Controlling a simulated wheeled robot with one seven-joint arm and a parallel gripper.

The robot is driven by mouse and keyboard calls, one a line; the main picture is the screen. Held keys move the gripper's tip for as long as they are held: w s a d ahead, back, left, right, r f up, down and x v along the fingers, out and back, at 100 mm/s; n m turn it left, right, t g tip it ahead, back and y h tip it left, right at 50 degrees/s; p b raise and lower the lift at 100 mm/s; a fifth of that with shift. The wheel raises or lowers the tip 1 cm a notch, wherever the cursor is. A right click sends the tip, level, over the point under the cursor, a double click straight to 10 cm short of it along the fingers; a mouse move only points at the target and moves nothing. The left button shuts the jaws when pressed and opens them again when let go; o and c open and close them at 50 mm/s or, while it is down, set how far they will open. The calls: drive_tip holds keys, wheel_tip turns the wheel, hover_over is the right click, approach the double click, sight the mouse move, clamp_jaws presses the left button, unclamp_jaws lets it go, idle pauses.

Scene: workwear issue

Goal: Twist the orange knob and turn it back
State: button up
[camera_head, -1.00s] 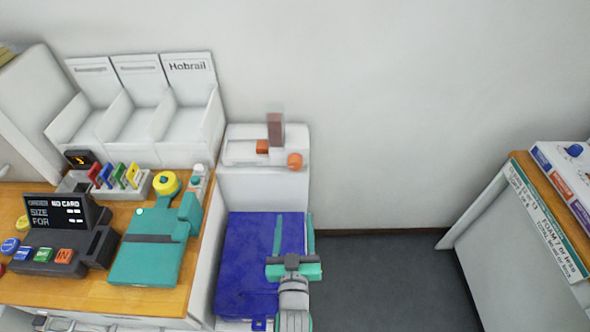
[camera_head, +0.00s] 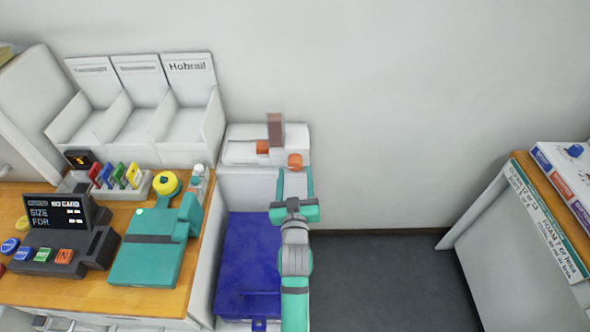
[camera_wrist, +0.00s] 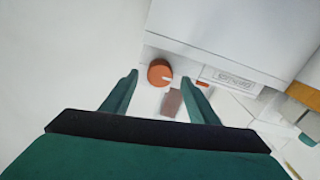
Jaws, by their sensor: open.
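The orange knob (camera_head: 295,161) is a round knob on the right of the white machine's top (camera_head: 240,150). In the wrist view the knob (camera_wrist: 160,72) shows a pale pointer mark on its right side. My gripper (camera_head: 296,172) is open just in front of the knob in the head view. In the wrist view its two teal fingers (camera_wrist: 165,82) stand left and right of the knob's line, with the knob ahead and nearer the left finger. No contact with the knob shows.
A brown upright piece (camera_head: 275,130) and a smaller orange block (camera_head: 262,147) sit left of the knob. A blue panel (camera_head: 250,255) lies below the machine. A wooden counter (camera_head: 100,297) with a teal device stands left. The floor at right is clear.

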sight(295, 163)
drive_tip(key=shift+w, duration=1.35)
drive_tip(key=c, duration=1)
drive_tip(key=shift+c, duration=0.2)
